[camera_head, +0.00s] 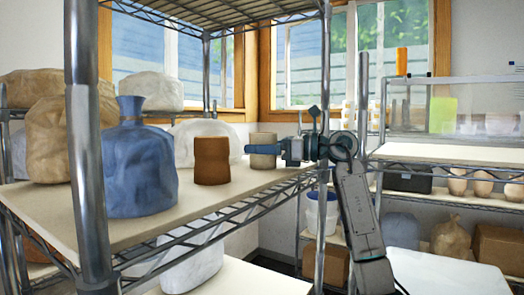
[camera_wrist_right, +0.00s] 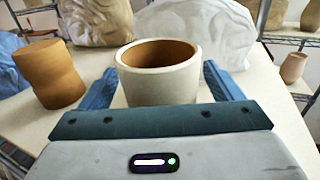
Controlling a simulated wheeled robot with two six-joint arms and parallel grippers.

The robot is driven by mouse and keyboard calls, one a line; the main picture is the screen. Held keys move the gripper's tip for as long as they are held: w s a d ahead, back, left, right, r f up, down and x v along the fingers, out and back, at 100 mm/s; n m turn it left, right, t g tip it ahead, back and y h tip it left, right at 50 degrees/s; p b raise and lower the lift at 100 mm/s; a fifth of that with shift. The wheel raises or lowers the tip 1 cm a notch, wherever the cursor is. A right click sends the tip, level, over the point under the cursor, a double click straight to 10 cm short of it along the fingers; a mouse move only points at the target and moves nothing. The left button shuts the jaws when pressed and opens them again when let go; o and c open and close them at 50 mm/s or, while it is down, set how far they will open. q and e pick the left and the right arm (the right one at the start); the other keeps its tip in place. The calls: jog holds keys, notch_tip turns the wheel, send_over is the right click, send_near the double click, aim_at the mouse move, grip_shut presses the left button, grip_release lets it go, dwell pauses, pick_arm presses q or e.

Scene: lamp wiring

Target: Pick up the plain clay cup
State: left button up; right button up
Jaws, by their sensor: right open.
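A pale cream cup (camera_head: 263,158) with a brown inside stands upright on the shelf board. It fills the middle of the right wrist view (camera_wrist_right: 158,82). My right gripper (camera_head: 281,150) reaches in from the right at the cup. Its two blue fingers are open, one on each side of the cup, with the cup between them; I cannot tell whether they touch it. A terracotta-brown cup (camera_head: 212,161) with a narrowed waist stands to the left, and also shows in the right wrist view (camera_wrist_right: 48,75). My left gripper is not in view.
A blue wrapped bag (camera_head: 138,165) and tan bags (camera_head: 62,125) stand left on the shelf board (camera_head: 190,198). A white wrapped lump (camera_head: 205,135) is behind the cups. Metal posts (camera_head: 84,150) frame the shelf, with a wire shelf (camera_head: 215,12) above.

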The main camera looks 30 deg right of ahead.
jog(key=shift+s+d, duration=0.1)
jog(key=shift+d, duration=0.1)
jog(key=c, duration=1.2)
jog(key=shift+a, duration=0.1)
jog(key=shift+c, duration=0.2)
jog(key=shift+r, duration=0.1)
